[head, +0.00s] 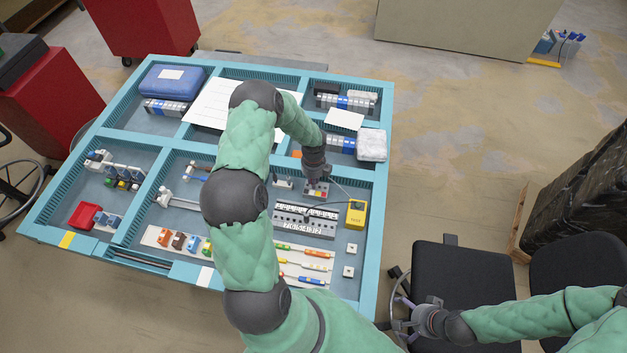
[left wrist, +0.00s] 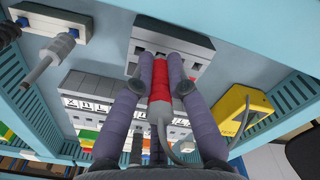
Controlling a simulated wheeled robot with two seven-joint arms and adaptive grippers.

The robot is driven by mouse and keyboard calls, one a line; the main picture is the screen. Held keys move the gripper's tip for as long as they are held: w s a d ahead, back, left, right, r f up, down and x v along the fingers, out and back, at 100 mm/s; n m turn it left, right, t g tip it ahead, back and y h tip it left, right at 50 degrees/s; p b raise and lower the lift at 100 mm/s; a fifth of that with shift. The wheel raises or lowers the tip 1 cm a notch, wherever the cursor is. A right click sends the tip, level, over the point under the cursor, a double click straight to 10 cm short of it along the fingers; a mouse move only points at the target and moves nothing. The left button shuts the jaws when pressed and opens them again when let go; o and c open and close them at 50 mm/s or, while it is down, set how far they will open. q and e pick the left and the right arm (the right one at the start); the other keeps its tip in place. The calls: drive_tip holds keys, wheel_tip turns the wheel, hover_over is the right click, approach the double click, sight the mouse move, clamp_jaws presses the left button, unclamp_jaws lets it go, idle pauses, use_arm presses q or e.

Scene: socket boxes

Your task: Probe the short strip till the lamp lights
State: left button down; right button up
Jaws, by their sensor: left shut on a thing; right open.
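My left gripper (head: 316,172) is shut on a probe with a red grip (left wrist: 159,88) and a grey cable end. In the left wrist view the gripper fingers (left wrist: 160,75) hold the probe against the short grey strip (left wrist: 180,36), which has a row of dark holes. The probe tip is hidden, so I cannot tell whether it sits in a hole. The short strip also shows in the head view (head: 316,189). The yellow tester box (head: 356,213) stands right of the longer strip; it also shows in the left wrist view (left wrist: 242,112). I cannot make out a lit lamp. My right gripper (head: 402,325) is open and empty.
A longer socket strip (head: 305,222) with lettered tiles lies below the short strip. A grey plug (left wrist: 48,58) is at upper left in the left wrist view. The blue divided tray (head: 375,180) holds several connectors. A black chair (head: 465,280) stands near my right gripper.

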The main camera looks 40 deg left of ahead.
use_arm(q)
drive_tip(key=shift+f, duration=0.1)
drive_tip(key=c, duration=1.1)
unclamp_jaws()
drive_tip(key=shift+c, duration=0.2)
clamp_jaws()
